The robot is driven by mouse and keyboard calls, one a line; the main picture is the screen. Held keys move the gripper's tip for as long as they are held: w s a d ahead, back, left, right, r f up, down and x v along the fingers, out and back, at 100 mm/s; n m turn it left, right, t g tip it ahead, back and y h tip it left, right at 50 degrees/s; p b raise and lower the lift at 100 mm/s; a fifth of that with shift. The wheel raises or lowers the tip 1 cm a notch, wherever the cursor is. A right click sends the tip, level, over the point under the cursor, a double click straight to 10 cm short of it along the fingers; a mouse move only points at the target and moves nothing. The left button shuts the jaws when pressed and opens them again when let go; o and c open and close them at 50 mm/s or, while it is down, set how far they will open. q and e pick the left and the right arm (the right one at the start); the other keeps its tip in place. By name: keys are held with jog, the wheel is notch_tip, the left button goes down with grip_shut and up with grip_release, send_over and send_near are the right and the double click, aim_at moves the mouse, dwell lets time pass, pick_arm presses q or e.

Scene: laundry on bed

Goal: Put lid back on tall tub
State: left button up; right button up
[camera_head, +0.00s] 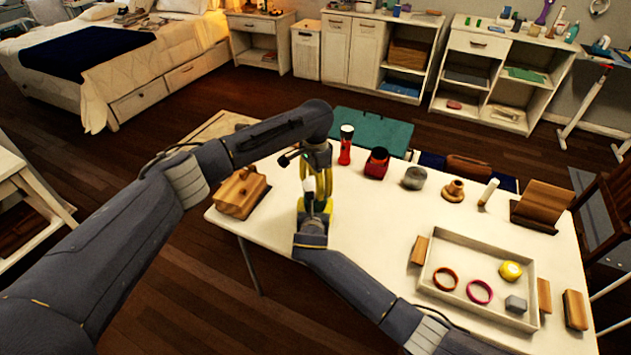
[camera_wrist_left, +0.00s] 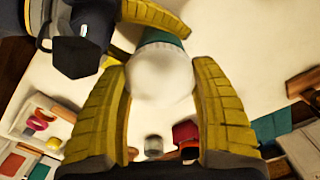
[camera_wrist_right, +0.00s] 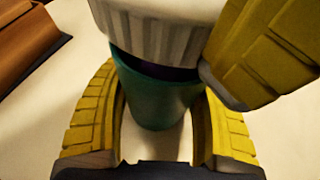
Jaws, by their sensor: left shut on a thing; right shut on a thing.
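The tall tub (camera_wrist_right: 152,98) is green and stands between the fingers of my right gripper (camera_wrist_right: 155,100), which is shut on it. The white ribbed lid (camera_wrist_right: 155,28) is just above the tub's mouth. A dark gap shows between them in the right wrist view, so the lid does not sit flush there. My left gripper (camera_wrist_left: 162,75) is shut on the lid, which hides most of the tub (camera_wrist_left: 168,32) in the left wrist view. In the head view my left gripper (camera_head: 317,165) is directly above my right gripper (camera_head: 316,207), over the table's left part.
A wooden box (camera_head: 241,192) is left of the grippers on the white table (camera_head: 370,225). A red torch (camera_head: 346,146), a red item (camera_head: 377,162) and a grey jar (camera_head: 413,178) stand behind. A tray (camera_head: 428,270) with rings is at right.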

pick_arm(q)
jog(key=shift+f, duration=0.7)
dwell(0.6)
jog(key=o, duration=0.8)
jog(key=shift+r, duration=0.15)
jog(key=shift+r, duration=2.1)
